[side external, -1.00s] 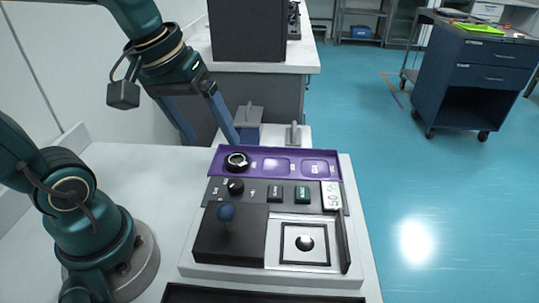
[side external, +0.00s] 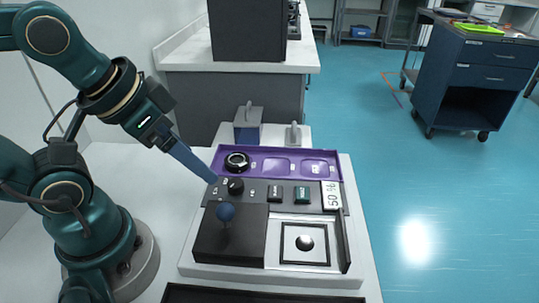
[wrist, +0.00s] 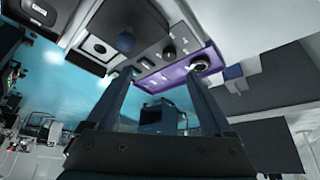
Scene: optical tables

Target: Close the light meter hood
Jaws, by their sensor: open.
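The light meter (side external: 190,268) is a pale panel on the white table. Its hood, a dark box (side external: 210,245) with a blue ball knob (side external: 226,212) on top, sits on the left half. The square sensor window (side external: 305,243) with a round dark centre lies uncovered to its right. My gripper (side external: 211,179) is open and empty, above and behind the hood at the panel's left edge, apart from the knob; its fingers overlap in the side view. In the wrist view both fingers of my gripper (wrist: 160,85) are spread, with the blue knob (wrist: 125,42) beyond them.
A purple tray (side external: 262,165) holds a black ring (side external: 237,162) behind the panel. A black dial (side external: 235,186), two buttons and a "50 %" card (side external: 331,195) line the panel's back strip. A raised dark rail (side external: 342,243) bounds the sensor's right side.

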